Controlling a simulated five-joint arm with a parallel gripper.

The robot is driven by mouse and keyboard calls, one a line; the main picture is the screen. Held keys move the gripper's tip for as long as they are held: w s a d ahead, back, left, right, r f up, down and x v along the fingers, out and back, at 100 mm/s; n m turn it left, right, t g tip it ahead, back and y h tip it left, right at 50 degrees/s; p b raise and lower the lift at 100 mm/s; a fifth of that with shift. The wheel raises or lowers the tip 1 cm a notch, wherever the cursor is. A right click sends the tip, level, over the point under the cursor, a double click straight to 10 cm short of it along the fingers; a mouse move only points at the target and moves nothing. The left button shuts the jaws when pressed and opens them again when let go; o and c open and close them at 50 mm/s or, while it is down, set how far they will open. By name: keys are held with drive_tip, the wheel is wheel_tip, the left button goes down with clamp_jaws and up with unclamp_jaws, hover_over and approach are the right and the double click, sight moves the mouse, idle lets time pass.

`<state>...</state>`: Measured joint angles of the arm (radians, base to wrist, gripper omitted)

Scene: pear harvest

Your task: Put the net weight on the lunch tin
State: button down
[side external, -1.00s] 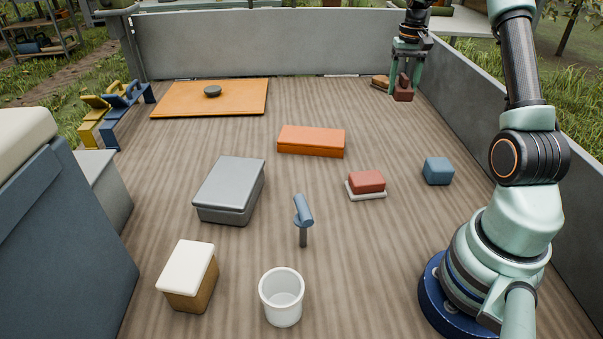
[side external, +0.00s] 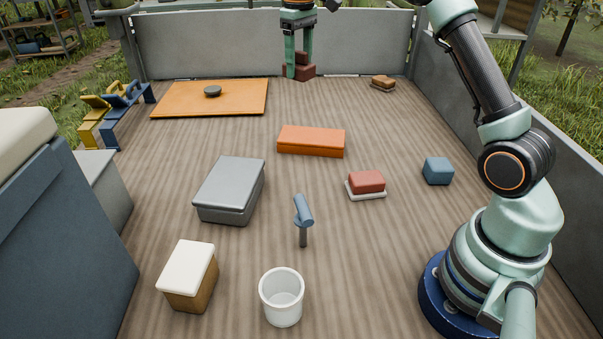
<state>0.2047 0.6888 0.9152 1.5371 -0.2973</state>
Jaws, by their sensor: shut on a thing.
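My gripper (side external: 299,62) is at the far side of the deck, near the back wall. It is shut on a dark red, stepped block, which I take to be the net weight (side external: 301,73). The block looks upright and is held above the deck, partly hidden by the fingers. The lunch tin appears to be the grey lidded box (side external: 229,185) left of centre. Its flat top is bare. My gripper and the block are well behind it and to its right, apart from it.
An orange box (side external: 311,141) lies between my gripper and the grey box. An orange board (side external: 209,98) with a dark disc is at back left. A hammer-like tool (side external: 303,215), white bucket (side external: 281,297), white-lidded box (side external: 188,275), red block (side external: 367,181) and blue block (side external: 438,171) stand nearer.

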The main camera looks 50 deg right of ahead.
drive_tip(key=w+a+r+n, duration=0.2)
drive_tip(key=a+n, duration=0.3)
drive_tip(key=a, duration=0.8)
drive_tip(key=n, duration=0.3)
hover_over(230, 178)
wheel_tip(230, 178, down, 19)
drive_tip(key=shift+r, duration=0.1)
drive_tip(key=shift+c, duration=0.6)
unclamp_jaws()
drive_tip(key=shift+s+f, duration=0.1)
drive_tip(key=shift+f, duration=0.1)
